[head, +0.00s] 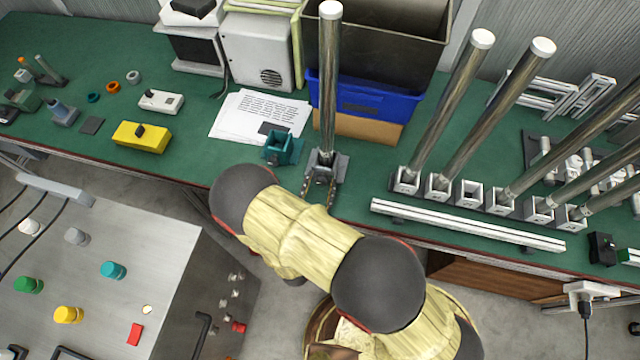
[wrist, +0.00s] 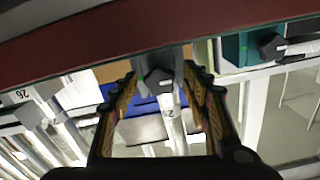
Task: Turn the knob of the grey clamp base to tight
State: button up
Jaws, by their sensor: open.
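The grey clamp base (head: 326,162) stands at the front edge of the green bench and holds a tall upright metal post (head: 330,75). In the wrist view its dark knob (wrist: 157,82) shows a short pale mark pointing right. The grey body (wrist: 152,60) is partly behind the knob. My gripper (head: 318,192) is just in front of the clamp base, at the bench edge. It is open, and its two fingers (wrist: 160,88) appear on either side of the knob in the wrist view. I cannot tell whether they touch it. In the head view the knob is hidden.
A teal clamp base (head: 279,148) stands close left; its knob also shows in the wrist view (wrist: 270,45). Paper sheets (head: 255,115), a blue bin (head: 362,100) and a yellow block (head: 141,136) lie around. Sockets with posts (head: 437,186) and a white rail (head: 465,226) are right.

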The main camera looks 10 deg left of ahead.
jog(key=c, duration=1.2)
jog(key=shift+o, duration=0.2)
